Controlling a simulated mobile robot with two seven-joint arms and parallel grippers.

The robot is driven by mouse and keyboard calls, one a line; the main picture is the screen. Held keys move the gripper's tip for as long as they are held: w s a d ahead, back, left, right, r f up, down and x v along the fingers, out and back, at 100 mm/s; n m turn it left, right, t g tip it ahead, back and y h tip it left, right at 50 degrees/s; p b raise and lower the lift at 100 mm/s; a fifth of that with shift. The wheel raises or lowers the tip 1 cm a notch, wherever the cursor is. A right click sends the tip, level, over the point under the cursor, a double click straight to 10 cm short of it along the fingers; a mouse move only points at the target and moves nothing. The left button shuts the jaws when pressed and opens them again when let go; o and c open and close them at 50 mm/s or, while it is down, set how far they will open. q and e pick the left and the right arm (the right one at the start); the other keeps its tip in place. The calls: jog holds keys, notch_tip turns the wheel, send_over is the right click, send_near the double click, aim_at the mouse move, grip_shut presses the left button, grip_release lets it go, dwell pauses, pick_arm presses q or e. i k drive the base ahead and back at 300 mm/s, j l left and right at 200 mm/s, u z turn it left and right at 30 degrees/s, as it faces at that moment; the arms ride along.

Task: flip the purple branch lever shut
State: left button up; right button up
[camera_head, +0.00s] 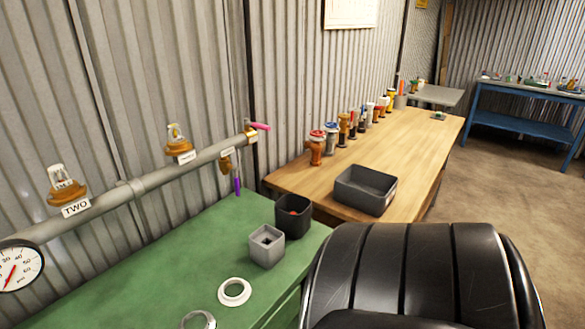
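The purple branch lever (237,186) is small and points straight down. It sits at a small brass branch valve (227,161) under the right part of the grey pipe (140,187). It is too small here to tell the valve's inner state. A pink lever (261,126) sticks out to the right from the brass fitting at the pipe's right end. Neither of my grippers is in view, and nothing touches the purple lever.
The green bench (150,265) below the pipe bears a grey square block (267,258), a black cup (293,228) and white rings (234,292). A wooden table (425,142) with several valves and a dark tray (346,199) stands beyond. The corrugated wall is close behind the pipe.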

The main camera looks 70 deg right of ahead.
aim_at(235, 169)
jog(key=l+z, duration=0.3)
jog(key=i+l+z, duration=0.15)
jog(key=l+z, duration=0.2)
jog(key=i+l+z, duration=0.1)
jog(key=l+z, duration=0.2)
jog(key=l, duration=0.1)
